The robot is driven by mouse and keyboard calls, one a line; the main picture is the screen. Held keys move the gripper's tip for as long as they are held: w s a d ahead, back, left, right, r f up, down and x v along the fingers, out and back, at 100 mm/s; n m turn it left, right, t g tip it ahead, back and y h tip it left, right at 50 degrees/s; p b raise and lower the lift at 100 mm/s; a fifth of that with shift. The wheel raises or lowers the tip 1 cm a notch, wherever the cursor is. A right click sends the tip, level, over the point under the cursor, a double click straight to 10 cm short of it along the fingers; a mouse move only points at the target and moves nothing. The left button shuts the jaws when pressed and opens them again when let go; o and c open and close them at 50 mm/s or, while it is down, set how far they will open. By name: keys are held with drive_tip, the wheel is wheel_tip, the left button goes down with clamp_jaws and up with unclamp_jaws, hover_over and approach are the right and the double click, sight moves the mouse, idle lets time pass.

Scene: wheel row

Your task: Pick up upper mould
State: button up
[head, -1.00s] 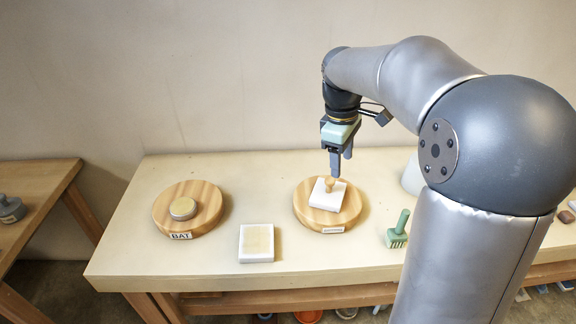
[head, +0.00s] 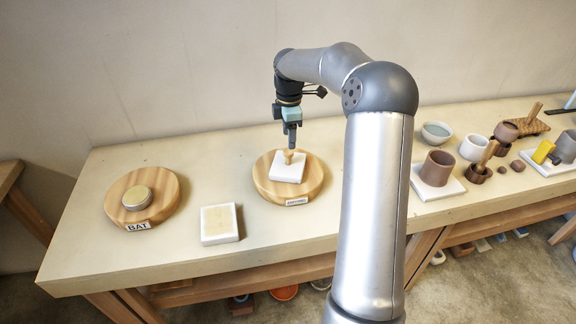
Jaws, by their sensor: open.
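The upper mould looks to be the white square block (head: 288,169) with a wooden knob (head: 288,155) on top. It rests on a round wooden board (head: 312,183) with a small label at its front edge. My gripper (head: 292,143) is open and points down just above the knob. From this view I cannot tell whether the fingers stand around the knob or only over it. A second white square block (head: 220,238) with a tan inset top lies on the table to the left, without a knob.
A round wooden board (head: 172,190) labelled BAT holds a small round disc (head: 136,197) at the left. To the right stand a pale bowl (head: 436,132), a brown cup (head: 437,170) on a white tile and a white cup (head: 473,147).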

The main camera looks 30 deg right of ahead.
sight(288, 151)
drive_tip(key=shift+w+a+f+p, duration=0.1)
drive_tip(key=shift+f+p, duration=0.4)
drive_tip(key=shift+f, duration=2.9)
clamp_jaws()
